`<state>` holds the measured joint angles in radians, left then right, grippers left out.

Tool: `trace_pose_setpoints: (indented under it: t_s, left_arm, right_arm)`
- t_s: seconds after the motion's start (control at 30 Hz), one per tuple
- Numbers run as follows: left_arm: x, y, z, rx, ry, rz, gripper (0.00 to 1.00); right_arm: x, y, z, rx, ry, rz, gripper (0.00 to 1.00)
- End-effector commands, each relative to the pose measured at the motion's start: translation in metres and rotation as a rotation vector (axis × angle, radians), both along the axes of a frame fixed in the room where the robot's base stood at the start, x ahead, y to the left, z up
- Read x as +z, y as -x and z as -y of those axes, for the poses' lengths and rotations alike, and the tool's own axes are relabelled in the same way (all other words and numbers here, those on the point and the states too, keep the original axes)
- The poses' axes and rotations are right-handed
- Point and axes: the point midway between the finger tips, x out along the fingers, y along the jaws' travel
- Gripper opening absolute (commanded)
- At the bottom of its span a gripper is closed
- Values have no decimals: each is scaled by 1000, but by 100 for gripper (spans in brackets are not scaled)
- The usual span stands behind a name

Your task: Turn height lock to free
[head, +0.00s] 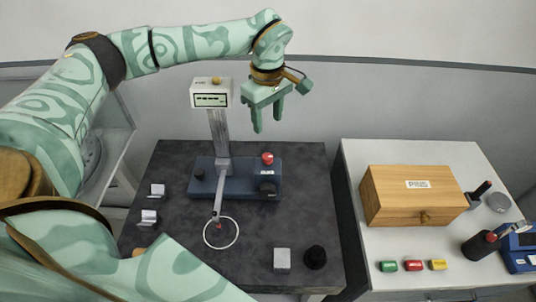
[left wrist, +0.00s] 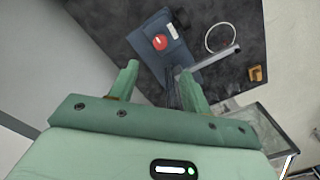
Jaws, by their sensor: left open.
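A device with a dark blue base (head: 213,181) stands on the black table. A grey column (head: 219,135) rises from it to a white display head (head: 210,93). A red knob (head: 267,158) is at the base's right rear, with a black knob (head: 267,188) in front of it and a small dark knob (head: 199,174) at the left. The left wrist view shows the red knob (left wrist: 160,42) with a pale mark. I cannot read which is the height lock. My left gripper (head: 269,124) is open and empty, pointing down above and behind the base, apart from it.
A white ring (head: 221,247) lies around the tip of the device's arm. White blocks (head: 148,217) and a black knob-like object (head: 315,257) are on the black table (head: 170,265). A white table (head: 350,160) at right holds a wooden box (head: 415,200) and several small items.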

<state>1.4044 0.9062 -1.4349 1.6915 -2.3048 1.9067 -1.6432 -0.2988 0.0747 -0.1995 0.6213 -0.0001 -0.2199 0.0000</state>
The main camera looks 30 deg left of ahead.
Motion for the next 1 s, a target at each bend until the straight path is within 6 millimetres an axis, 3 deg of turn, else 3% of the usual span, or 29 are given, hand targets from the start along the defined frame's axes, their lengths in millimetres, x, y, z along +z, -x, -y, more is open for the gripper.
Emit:
trace_pose_setpoints:
  t_s: [0.1,0.3,0.5,0.93,1.0]
  left_arm:
    - [-34,1,0,1,0,-7,48]
    - [-84,1,0,1,1,-6,48]
    - [-116,1,0,1,0,-3,48]
    - [-127,0,0,0,0,0,48]
    - [-127,0,0,0,0,-1,29]
  right_arm:
    - [-4,2,0,0,0,-3,36]
    - [-8,3,1,0,2,-6,36]
    - [-11,4,3,2,5,-7,36]
    - [-12,4,6,3,7,-7,36]
    - [-12,4,6,3,7,-7,36]
